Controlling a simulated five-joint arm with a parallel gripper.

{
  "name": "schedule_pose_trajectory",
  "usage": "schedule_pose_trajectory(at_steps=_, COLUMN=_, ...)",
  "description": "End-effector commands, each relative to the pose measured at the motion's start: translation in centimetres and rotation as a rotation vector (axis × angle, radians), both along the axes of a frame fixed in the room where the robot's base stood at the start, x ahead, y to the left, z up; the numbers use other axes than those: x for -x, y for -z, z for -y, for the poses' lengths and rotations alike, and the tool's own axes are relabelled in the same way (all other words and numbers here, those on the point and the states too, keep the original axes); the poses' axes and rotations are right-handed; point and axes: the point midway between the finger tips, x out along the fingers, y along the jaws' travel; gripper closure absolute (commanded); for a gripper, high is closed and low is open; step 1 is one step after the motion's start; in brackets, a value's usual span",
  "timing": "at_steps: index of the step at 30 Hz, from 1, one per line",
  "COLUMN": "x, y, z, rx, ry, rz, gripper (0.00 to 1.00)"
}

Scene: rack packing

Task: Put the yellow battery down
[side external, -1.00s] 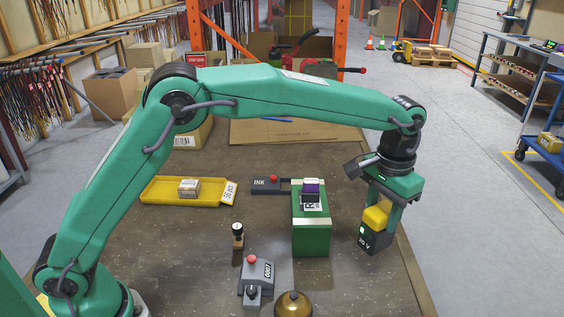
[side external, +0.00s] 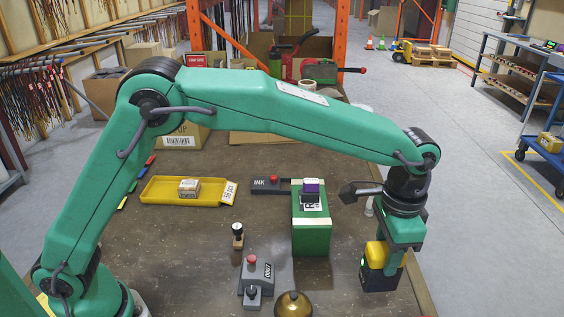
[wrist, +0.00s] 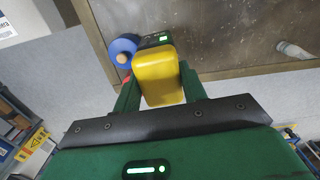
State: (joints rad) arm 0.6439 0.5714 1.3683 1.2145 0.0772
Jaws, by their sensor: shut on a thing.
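The yellow battery (side external: 376,254) has a yellow upper part and a black base. In the side view it is upright, low near the table's right edge; I cannot tell whether its base touches the table. My gripper (side external: 388,262) is shut on the yellow part from above. In the wrist view the battery (wrist: 160,77) sits between my green fingers (wrist: 160,92), with its dark end and a small lit green mark at the far side.
A green block (side external: 312,236) stands left of the battery. A brass bell (side external: 294,305), a grey device (side external: 257,272), a small stamp (side external: 238,235) and a yellow tray (side external: 160,199) are further left. A blue roll (wrist: 122,46) shows beside the battery in the wrist view.

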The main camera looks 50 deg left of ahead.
Motion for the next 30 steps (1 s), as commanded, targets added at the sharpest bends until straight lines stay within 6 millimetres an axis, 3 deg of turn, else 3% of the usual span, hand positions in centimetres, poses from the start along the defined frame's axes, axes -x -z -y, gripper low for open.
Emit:
schedule_pose_trajectory(at_steps=15, x=-6.9, y=4.7, z=-4.1, rx=0.001, ry=-0.003, rz=0.0, gripper=0.95)
schedule_pose_trajectory(at_steps=21, x=-8.0, y=5.4, z=-4.7, rx=0.002, ry=-0.001, rz=0.001, gripper=0.95)
schedule_pose_trajectory(at_steps=30, x=-8.1, y=6.0, z=-4.7, rx=0.003, ry=-0.001, rz=0.0, gripper=0.95)
